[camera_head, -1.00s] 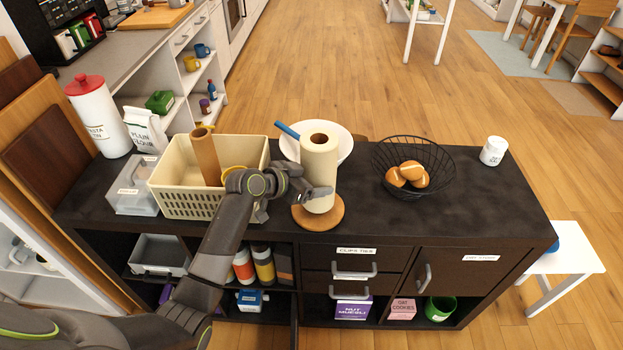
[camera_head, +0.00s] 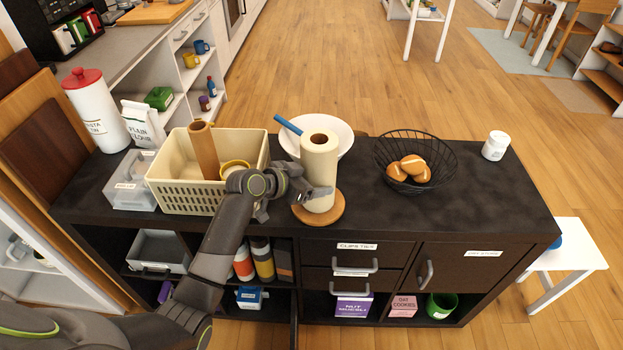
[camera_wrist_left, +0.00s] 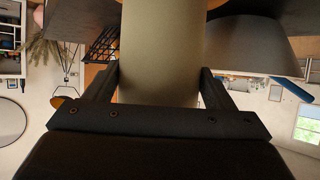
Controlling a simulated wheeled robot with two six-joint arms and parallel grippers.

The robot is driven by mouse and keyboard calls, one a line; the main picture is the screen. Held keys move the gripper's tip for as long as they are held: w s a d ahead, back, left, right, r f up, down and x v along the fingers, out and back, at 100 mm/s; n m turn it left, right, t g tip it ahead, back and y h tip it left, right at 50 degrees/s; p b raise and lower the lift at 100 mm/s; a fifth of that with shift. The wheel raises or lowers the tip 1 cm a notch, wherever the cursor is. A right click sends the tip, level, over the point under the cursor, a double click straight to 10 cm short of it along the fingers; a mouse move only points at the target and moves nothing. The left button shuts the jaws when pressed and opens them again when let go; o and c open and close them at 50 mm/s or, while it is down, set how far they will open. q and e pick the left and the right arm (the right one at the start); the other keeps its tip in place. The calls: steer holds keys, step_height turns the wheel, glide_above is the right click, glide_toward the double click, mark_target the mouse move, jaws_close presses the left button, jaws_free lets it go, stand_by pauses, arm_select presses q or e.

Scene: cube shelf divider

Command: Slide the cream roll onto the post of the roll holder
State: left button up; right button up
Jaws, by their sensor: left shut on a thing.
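The cream roll (camera_head: 320,165) is upright over the round wooden base of the roll holder (camera_head: 336,212). My left gripper (camera_head: 318,191) is shut on the roll's side, low on its height. In the left wrist view the roll (camera_wrist_left: 160,55) fills the space between the two fingers. The holder's post is not visible; the roll hides the middle of the base, and its core looks dark from above. I cannot tell if the roll's lower end touches the base. My right gripper is not in view.
A cream basket (camera_head: 190,203) with a brown tube and a yellow-rimmed item stands left of the roll. A black wire bowl (camera_head: 440,180) holds bread rolls at right. The cabinet top's right end is mostly clear.

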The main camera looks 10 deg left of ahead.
arm_select(q)
steer(key=o, duration=1.1)
steer(key=shift+s+a+r+p, duration=0.3)
steer(key=shift+p, duration=0.25)
steer(key=p+v, duration=0.2)
steer(key=v, duration=0.2)
steer(key=shift+s+f, duration=0.1)
steer(key=b+v, duration=0.1)
steer(key=v, duration=1.6)
steer(key=shift+s, duration=0.2)
